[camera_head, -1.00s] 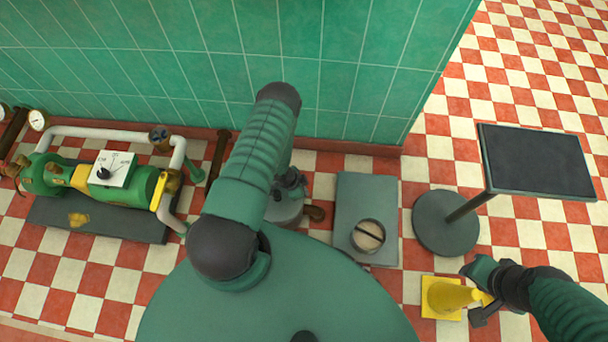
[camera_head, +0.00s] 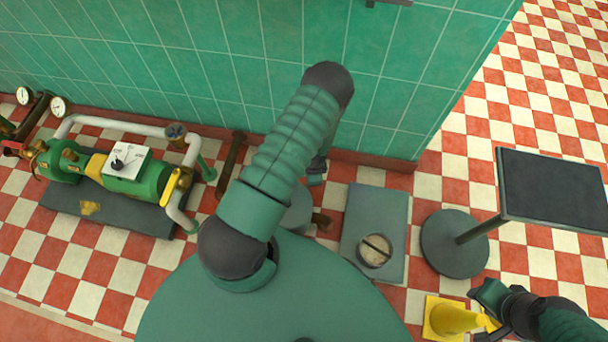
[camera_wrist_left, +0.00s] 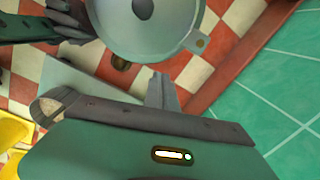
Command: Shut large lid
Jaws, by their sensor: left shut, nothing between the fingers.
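A round grey metal vessel (camera_head: 298,214) stands on the floor by the wall, mostly hidden behind my left arm. The left wrist view shows its broad grey top (camera_wrist_left: 145,38), with a dark knob-like part and a small tab on the rim. I cannot tell whether this top is the large lid, or whether that lid is open. My left gripper (camera_head: 317,168) is shut and empty, mostly hidden by its arm in the head view; its grey fingers (camera_wrist_left: 162,92) point toward the vessel. My right gripper (camera_head: 487,310) is open and empty beside the yellow cone.
A grey slab (camera_head: 362,205) with a round slotted disc (camera_head: 375,250) lies right of the vessel. A black-topped stand (camera_head: 552,188) is farther right, the yellow cone (camera_head: 452,318) in front. A green pump with pipes (camera_head: 125,180) is at left. The green wall (camera_head: 230,60) closes the back.

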